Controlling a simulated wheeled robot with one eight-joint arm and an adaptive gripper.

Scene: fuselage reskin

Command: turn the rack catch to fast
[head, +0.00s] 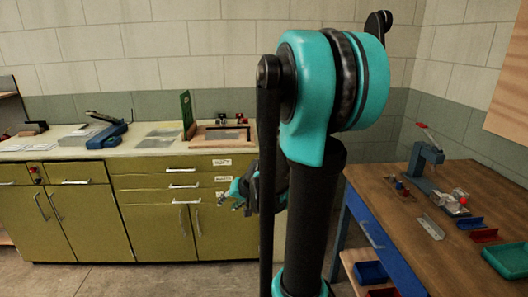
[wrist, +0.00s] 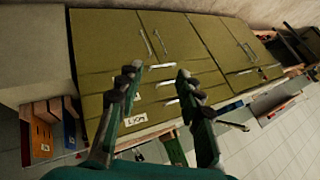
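I cannot make out the rack catch for certain in either view. My gripper (head: 238,190) is in front of the olive cabinet's right end in the head view, partly hidden behind my own arm. In the wrist view my gripper (wrist: 158,78) has its two fingers spread wide apart, with nothing between them but the olive cabinet fronts (wrist: 115,45) beyond. A wooden frame (head: 204,143) lies on the counter, with a green upright board (head: 187,115) at its left and small red-and-black parts (head: 222,121) behind it.
The counter (head: 65,144) runs along the wall and carries a blue lever tool (head: 107,134). A wooden workbench (head: 400,225) at right holds a press (head: 425,165) and several small bins. Floor before the cabinets is clear.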

